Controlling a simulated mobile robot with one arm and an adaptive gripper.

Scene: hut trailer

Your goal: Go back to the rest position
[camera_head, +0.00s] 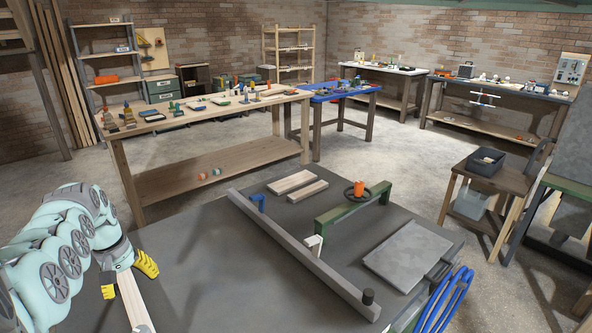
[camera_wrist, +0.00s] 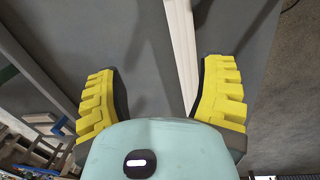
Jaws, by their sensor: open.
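My gripper (camera_head: 128,277) is at the left end of the grey table (camera_head: 190,262), with its yellow fingers spread apart. In the wrist view, my gripper (camera_wrist: 163,85) is open with a wide gap between the fingers. A pale wooden strip (camera_head: 133,302) lies on the table under and in front of it. In the wrist view, the strip (camera_wrist: 182,45) runs through the gap, nearer the right finger. I cannot tell whether a finger touches it. My arm reaches in from the left edge of the head view.
A long grey bar (camera_head: 295,252), a green bracket (camera_head: 340,208), two wooden blocks (camera_head: 292,182) and a grey plate (camera_head: 407,255) occupy the table's middle and right. Bare table lies between my gripper and the bar. A wooden workbench (camera_head: 215,117) stands behind.

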